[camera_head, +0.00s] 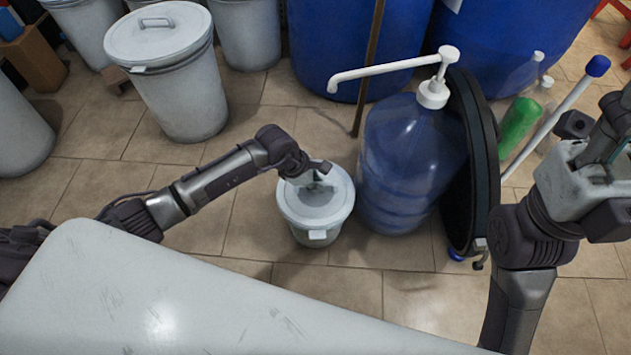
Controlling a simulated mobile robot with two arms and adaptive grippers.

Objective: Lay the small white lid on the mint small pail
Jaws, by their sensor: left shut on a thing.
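The small white lid (315,208) is over the top of the small pail (318,237) on the tiled floor, in the middle of the head view. It covers the pail's opening and looks nearly level; I cannot tell whether it rests fully on the rim. Only a pale strip of the pail's wall shows under it. My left gripper (313,180) reaches in from the left and is shut on the lid at its top. My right gripper (612,140) is at the right edge, away from the pail, partly cut off; its fingers are unclear.
A blue water bottle (405,165) with a white pump stands close to the pail's right. A dark round lid (478,165) leans beside it. Blue drums (335,50) stand behind. A grey lidded bin (180,100) is back left. Floor left of the pail is clear.

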